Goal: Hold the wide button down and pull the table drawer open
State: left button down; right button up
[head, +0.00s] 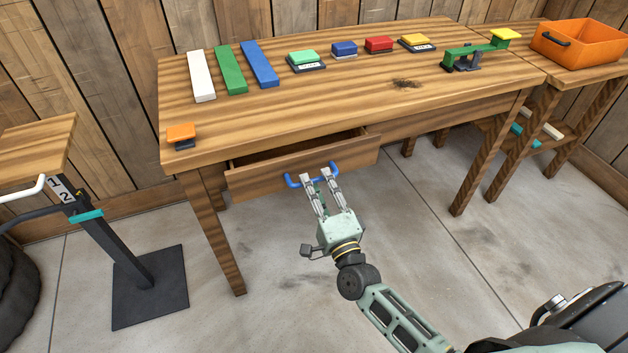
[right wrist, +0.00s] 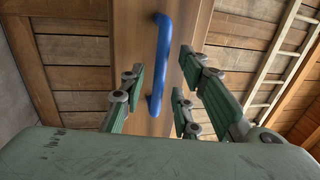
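The table drawer (head: 270,173) is partly open, with a dark gap behind its front; it also shows in the right wrist view (right wrist: 132,40). Its blue handle (head: 291,182) is on the front, and also in the right wrist view (right wrist: 160,65). My right gripper (head: 316,176) is at the handle. Its fingers are apart, and in the right wrist view the handle runs between them without clear contact. An orange button (head: 181,131) stands at the table's front left corner with nothing on it. I cannot tell if it is the wide button. My left gripper is not in view.
Along the table top (head: 330,110) lie white, green and blue strips and several coloured blocks (head: 344,48). A green lever (head: 470,50) with a yellow pad is at the right. An orange bin (head: 580,42) is farther right. A numbered post (head: 90,215) stands at left.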

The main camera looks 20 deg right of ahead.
jog(key=shift+w+r, duration=0.15)
jog(key=shift+w, duration=0.9)
jog(key=shift+c, duration=0.2)
grip_shut()
